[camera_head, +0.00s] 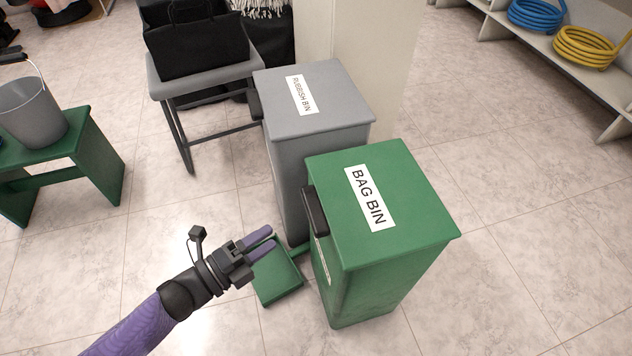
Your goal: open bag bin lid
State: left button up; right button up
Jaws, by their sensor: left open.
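The green bag bin (375,292) stands on the tiled floor right of centre. Its green lid (415,200) carries a white "BAG BIN" label and lies flat on the bin, shut. A dark handle (314,211) sits at the lid's left edge. A green pedal (278,278) sticks out low at the bin's left side. My left gripper (262,244) comes in from the lower left, open and empty. In the picture it overlaps the pedal's upper part, left of the bin and apart from the handle. My right gripper is not in view.
A grey rubbish bin (335,100) stands right behind the bag bin. A grey chair (205,78) holds a black bag (197,45). A green bench (95,150) with a grey bucket (35,112) stands left. Shelves with hoses (585,47) are far right. Floor is clear on the right.

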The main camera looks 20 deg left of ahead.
pick_arm(q)
jog(key=b+x, duration=0.3)
jog(key=x, duration=0.6)
jog(key=shift+w+d, duration=0.25)
jog(key=shift+d, duration=0.05)
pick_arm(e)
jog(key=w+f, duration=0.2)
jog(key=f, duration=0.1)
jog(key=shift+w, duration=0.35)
pick_arm(q)
jog(key=shift+r, duration=0.15)
grip_shut()
